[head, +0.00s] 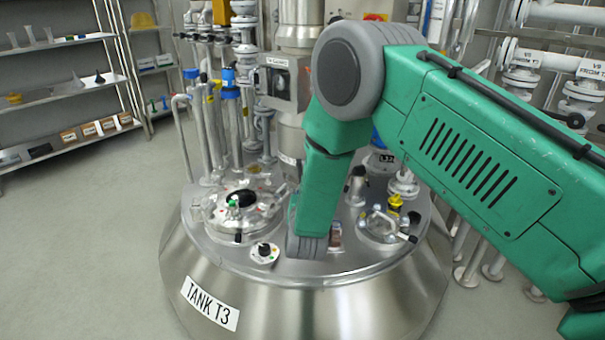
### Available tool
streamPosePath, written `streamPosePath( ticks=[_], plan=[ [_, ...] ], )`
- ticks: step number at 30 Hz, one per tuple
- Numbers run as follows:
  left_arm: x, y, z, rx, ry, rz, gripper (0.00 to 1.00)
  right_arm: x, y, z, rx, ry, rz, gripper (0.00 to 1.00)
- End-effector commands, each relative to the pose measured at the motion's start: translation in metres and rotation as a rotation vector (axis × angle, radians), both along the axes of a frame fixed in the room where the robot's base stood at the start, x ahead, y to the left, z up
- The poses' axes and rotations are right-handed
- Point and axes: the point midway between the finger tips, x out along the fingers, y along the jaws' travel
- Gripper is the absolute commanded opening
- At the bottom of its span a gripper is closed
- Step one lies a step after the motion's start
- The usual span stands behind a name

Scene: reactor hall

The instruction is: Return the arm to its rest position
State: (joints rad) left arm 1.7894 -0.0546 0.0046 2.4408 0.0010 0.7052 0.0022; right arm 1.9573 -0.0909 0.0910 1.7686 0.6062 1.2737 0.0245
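My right arm, green with grey joints, comes in from the right. It bends at a large grey joint near the top middle and drops down over the lid of the steel tank (205,245), labelled TANK T3. Its lower end, a grey joint, sits above the front middle of the lid. My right gripper does not show; it is hidden behind the arm or below the grey joint. My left arm and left gripper are not in view.
On the lid are a round hatch (215,215) at left, a small round white-rimmed fitting (264,253) close to the arm's end, and a yellow-topped valve (395,203) at right. Pipes stand behind. Shelves (60,92) line the left wall; the floor (80,240) at left is clear.

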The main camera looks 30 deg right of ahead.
Motion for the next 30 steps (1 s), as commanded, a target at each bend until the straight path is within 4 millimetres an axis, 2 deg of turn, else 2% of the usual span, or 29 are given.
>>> streamPosePath(
  ticks=[3, 6, 16, 20, 23, 26, 27, 29, 30],
  plan=[
    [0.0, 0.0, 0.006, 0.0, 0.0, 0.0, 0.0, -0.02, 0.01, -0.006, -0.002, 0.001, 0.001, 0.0],
    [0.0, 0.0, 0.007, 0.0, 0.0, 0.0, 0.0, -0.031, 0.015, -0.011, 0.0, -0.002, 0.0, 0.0],
    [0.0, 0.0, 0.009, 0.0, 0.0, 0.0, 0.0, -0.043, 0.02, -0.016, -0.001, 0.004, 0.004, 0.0],
    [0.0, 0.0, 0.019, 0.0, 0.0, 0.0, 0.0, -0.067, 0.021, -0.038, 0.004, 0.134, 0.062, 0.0],
    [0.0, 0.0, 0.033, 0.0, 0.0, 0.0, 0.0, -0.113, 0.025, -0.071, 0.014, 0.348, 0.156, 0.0],
    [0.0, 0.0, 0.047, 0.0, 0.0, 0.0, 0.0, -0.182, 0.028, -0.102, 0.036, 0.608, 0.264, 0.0],
    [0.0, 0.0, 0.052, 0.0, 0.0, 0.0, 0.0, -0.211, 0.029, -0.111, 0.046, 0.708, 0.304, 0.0],
    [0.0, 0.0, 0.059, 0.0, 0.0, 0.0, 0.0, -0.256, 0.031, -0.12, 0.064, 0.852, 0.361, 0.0],
    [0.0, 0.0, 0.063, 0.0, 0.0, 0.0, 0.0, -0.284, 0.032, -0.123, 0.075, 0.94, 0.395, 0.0]
  ],
)
